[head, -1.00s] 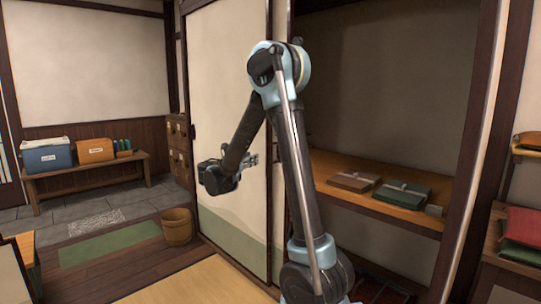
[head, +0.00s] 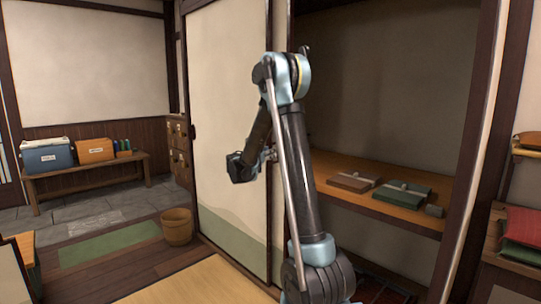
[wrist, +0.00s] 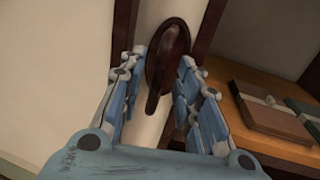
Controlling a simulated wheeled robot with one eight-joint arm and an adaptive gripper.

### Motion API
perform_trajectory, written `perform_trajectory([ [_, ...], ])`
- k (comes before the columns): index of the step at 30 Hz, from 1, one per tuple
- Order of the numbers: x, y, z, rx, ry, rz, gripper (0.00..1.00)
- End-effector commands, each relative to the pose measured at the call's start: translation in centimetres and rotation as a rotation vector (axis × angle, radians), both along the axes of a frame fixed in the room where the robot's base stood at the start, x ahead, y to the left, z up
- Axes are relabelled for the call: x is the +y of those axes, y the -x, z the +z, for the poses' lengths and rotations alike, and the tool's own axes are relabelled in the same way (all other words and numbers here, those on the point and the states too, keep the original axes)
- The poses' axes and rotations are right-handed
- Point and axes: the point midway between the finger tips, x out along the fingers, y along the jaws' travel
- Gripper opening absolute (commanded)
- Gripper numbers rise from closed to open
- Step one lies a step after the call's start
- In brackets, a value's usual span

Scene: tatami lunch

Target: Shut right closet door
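The closet stands open on its right side. The right closet door shows as a narrow cream strip (head: 278,220) beside the larger left panel (head: 228,120), which overlaps it. In the wrist view, the strip carries a dark brown oval pull (wrist: 168,50) with a raised vertical grip. My gripper (wrist: 163,62) is open, its two blue fingers on either side of the pull. I cannot tell whether they touch it. In the head view, my gripper (head: 270,154) is at the strip, partly hidden by my arm.
The closet shelf (head: 330,168) holds a brown package (head: 352,183) and a green package (head: 403,193). A wooden bucket (head: 176,227) stands on the floor at left. A bench (head: 85,170) with boxes is farther back. Red and green cushions (head: 520,232) lie at right.

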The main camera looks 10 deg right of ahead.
Motion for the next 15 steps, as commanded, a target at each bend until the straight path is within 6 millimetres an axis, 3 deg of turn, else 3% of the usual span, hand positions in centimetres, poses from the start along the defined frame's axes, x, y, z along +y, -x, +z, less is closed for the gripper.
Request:
perform_trajectory([
  [6, -1.3, -1.5, 0.0, 0.000, 0.000, 0.000, 0.31],
  [15, -1.6, -1.8, 0.0, 0.000, 0.000, 0.000, 0.31],
])
